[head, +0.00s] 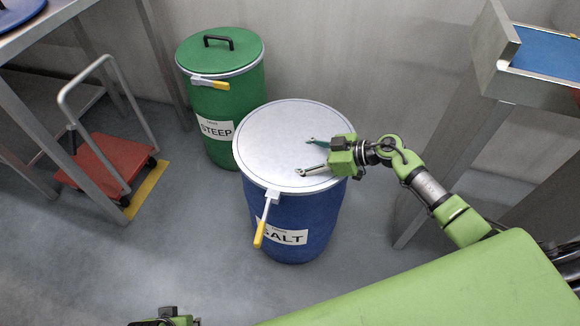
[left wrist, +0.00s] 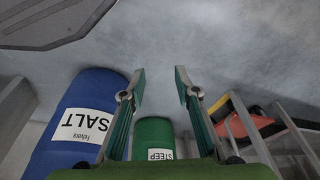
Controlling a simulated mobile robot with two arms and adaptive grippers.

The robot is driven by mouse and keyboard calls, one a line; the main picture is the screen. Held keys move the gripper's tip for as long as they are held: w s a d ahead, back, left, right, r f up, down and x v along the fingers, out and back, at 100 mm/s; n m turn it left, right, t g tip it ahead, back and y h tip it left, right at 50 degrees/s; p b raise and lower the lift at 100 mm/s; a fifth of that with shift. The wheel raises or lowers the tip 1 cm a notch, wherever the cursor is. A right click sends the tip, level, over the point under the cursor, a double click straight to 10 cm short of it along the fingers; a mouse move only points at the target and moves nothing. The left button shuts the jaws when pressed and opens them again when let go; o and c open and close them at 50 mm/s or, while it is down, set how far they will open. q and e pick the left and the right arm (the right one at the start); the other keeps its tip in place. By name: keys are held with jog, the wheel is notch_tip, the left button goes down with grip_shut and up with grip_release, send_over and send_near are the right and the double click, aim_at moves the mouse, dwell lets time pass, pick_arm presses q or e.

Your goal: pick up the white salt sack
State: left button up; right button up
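No white salt sack shows in either view. A blue barrel (head: 290,225) labelled SALT stands in the middle of the head view under a flat pale lid (head: 275,135). It also shows upside down in the left wrist view (left wrist: 70,155). A lever with a yellow handle (head: 259,235) hangs down its front across the label. My right gripper (head: 307,157) is open and empty over the right part of the lid; I cannot tell if it touches. My left gripper (left wrist: 160,80) is open and empty in its wrist view; only a bit of that arm shows at the head view's bottom edge.
A green barrel (head: 222,105) labelled STEEP, with a black-handled lid, stands behind left. A red cart (head: 108,170) stands at left by a yellow floor strip (head: 148,188). Metal tables stand at upper left (head: 40,40) and right (head: 500,85). The front-left floor is clear.

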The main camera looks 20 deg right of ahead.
jog(key=c, duration=1.6)
jog(key=shift+r, duration=0.1)
